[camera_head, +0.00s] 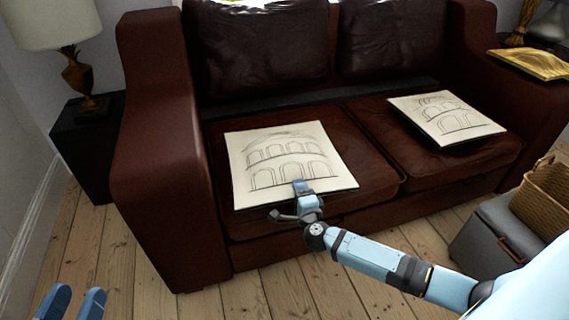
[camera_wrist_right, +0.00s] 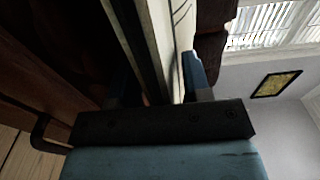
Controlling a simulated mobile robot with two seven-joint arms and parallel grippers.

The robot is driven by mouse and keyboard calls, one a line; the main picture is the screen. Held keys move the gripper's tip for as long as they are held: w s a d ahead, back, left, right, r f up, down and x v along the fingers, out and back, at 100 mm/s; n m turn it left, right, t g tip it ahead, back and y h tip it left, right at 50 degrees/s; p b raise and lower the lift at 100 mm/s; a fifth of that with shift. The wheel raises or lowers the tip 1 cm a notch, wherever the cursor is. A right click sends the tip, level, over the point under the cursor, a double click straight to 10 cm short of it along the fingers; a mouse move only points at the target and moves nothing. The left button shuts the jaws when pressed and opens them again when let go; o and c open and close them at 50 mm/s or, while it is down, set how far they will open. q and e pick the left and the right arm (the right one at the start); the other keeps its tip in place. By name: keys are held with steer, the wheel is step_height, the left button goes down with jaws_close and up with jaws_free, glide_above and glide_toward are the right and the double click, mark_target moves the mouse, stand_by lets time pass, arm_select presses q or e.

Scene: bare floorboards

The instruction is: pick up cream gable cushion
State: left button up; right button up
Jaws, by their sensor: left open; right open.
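Two cream cushions with line drawings of arches lie flat on the sofa seat. The left cushion (camera_head: 287,152) has a low gable line above its arches; the right cushion (camera_head: 440,112) also shows arches. My right gripper (camera_head: 302,188) is at the front edge of the left cushion, one finger over its top face. In the right wrist view, the cushion's edge (camera_wrist_right: 150,35) runs between the open fingers of the right gripper (camera_wrist_right: 160,85); whether they touch it is unclear. My left gripper (camera_head: 70,303) is open and empty over the floor at the lower left.
The dark red leather sofa (camera_head: 160,150) has high arms on both sides. A lamp (camera_head: 75,60) stands on a black side table (camera_head: 85,145) at left. A grey box (camera_head: 490,235) and wicker basket (camera_head: 545,195) stand at right.

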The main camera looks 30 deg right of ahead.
jaws_close()
steer(key=shift+r, duration=0.1)
